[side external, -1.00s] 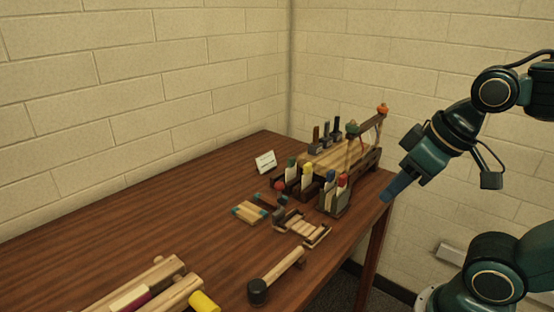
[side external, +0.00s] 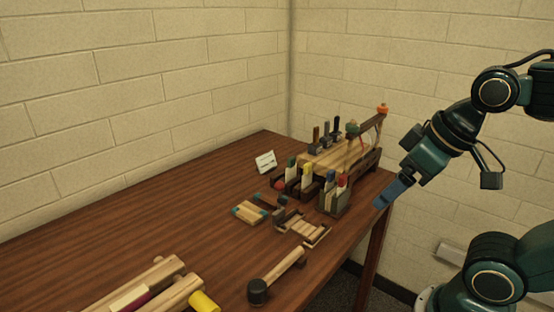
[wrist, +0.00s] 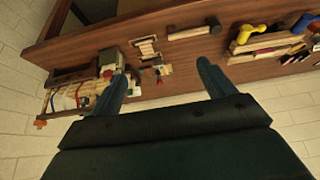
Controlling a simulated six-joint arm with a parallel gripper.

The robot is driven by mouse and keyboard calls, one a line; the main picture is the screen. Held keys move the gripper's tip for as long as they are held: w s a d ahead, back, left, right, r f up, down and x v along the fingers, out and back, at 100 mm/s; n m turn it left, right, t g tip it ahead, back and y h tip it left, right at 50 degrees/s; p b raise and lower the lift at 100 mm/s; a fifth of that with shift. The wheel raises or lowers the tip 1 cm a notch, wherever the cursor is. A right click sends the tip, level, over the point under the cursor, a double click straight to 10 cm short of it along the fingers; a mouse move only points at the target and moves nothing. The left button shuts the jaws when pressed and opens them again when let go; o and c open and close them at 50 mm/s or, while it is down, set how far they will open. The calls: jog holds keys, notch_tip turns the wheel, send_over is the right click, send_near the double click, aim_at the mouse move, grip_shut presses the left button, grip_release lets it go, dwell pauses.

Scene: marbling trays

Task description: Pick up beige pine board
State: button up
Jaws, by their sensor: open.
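Several pale beige wooden pieces lie on the brown table, and I cannot tell which one is the pine board. One group is pale flat pieces with blue ends (side external: 250,210) near the table's middle. Another is a stack of long pale pieces (side external: 160,280) at the lower left. A large pale slatted piece (side external: 335,158) sits in the rack at the back. My gripper (side external: 379,204) is beside the table's right edge, apart from all of these. In the wrist view my gripper (wrist: 162,69) is open, its fingers apart with nothing held.
A dark-headed mallet (side external: 278,274) lies near the front edge, and it shows in the wrist view (wrist: 190,33). A small slatted tray (side external: 303,229) and a holder with coloured-topped items (side external: 334,203) stand near the right edge. A white card (side external: 265,162) stands behind.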

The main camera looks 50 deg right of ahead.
dwell(0.3)
jog(key=g, duration=0.4)
send_over(252, 212)
jog(key=shift+f, duration=9.95)
jog(key=shift+f, duration=0.1)
